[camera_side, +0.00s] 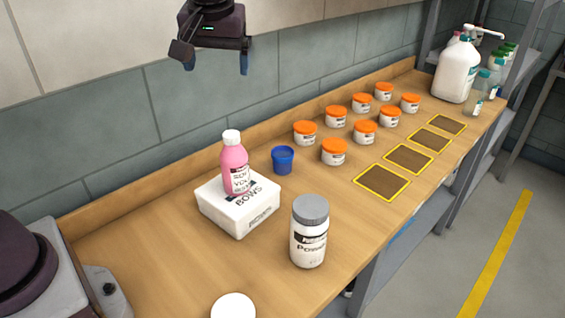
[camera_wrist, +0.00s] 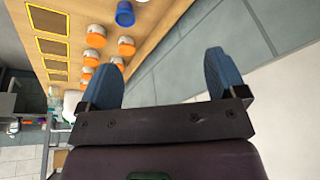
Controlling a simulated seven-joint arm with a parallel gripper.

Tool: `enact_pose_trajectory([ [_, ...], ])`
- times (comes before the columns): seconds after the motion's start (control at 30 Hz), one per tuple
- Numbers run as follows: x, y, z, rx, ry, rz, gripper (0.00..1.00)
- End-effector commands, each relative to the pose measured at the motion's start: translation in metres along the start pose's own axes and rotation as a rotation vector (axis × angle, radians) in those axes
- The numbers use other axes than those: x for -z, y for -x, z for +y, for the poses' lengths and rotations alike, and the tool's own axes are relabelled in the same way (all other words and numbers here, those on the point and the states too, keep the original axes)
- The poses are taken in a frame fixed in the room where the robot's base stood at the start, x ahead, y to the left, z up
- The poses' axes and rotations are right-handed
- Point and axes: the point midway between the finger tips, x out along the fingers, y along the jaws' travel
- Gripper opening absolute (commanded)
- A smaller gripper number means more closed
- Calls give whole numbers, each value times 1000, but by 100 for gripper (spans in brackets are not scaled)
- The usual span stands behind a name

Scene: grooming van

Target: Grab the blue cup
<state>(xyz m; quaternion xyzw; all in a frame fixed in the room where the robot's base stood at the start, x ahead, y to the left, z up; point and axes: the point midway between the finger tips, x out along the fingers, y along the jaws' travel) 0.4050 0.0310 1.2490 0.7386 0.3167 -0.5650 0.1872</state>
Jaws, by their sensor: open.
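The blue cup (camera_side: 283,160) stands upright on the wooden bench, between the white box and the orange-lidded jars. My gripper (camera_side: 216,66) is high above the bench, near the wall, up and to the left of the cup in the side view. Its blue fingers are spread apart with nothing between them; they also show in the wrist view (camera_wrist: 163,75).
A pink bottle (camera_side: 235,165) stands on a white box (camera_side: 240,212) left of the cup. A grey-lidded powder jar (camera_side: 309,235) is in front. Several orange-lidded jars (camera_side: 334,152) stand to the right. Yellow-edged brown squares (camera_side: 382,182) lie along the front edge. A large white pump bottle (camera_side: 456,70) is at the far end.

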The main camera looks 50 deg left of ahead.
Motion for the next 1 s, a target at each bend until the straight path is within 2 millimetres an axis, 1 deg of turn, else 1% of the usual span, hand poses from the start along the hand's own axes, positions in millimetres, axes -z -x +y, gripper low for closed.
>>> enact_pose_trajectory([
  [0.03, 10, -16, 16, 51, 43, 10, 90],
  [0.1, 22, -34, 33, 113, 113, 38, 90],
  [0.17, 30, -51, 48, 166, 171, 70, 90],
  [0.2, 35, -62, 58, 198, 207, 98, 90],
  [0.27, 40, -80, 73, 245, 258, 144, 90],
  [0.3, 42, -92, 83, 272, 290, 178, 90],
  [0.43, 43, -132, 116, 344, 384, 314, 90],
  [0.6, 29, -183, 156, 380, 474, 512, 90],
  [0.7, 17, -207, 173, 373, 507, 610, 90],
  [0.8, 7, -222, 184, 358, 528, 678, 90],
  [0.9, 1, -231, 189, 346, 542, 714, 90],
  [1.0, 3, -238, 187, 343, 547, 727, 90],
])
